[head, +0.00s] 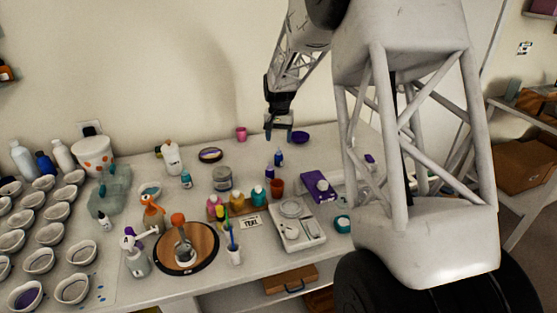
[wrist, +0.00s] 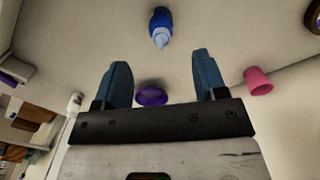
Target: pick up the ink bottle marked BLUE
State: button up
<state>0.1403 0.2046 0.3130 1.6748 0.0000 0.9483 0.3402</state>
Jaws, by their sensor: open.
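A small blue bottle (head: 279,158) stands on the table near the back, in front of my gripper. In the wrist view a blue bottle (wrist: 161,27) with a pale pointed tip lies ahead of the fingers, roughly centred between them and apart from them. No marking on it can be read. My gripper (head: 279,138) is open and empty, above the back part of the table. Its two blue fingers also show spread in the wrist view (wrist: 166,75).
A purple bowl (head: 301,138) is near my gripper, and a pink cup (head: 241,134) stands at the back. A red-brown cup (head: 277,187) is close to the blue bottle. A purple box (head: 319,186) and a scale (head: 296,224) are nearer the front. Many white cups fill the left.

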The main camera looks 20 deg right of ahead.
aim_at(279, 151)
jog(key=shift+w+f, duration=0.1)
jog(key=shift+f, duration=0.05)
jog(key=shift+f, duration=1.2)
jog(key=shift+f, duration=0.1)
jog(key=shift+w+f, duration=0.1)
jog(key=shift+f, duration=2.4)
jog(key=shift+c, duration=0.3)
jog(key=c, duration=1)
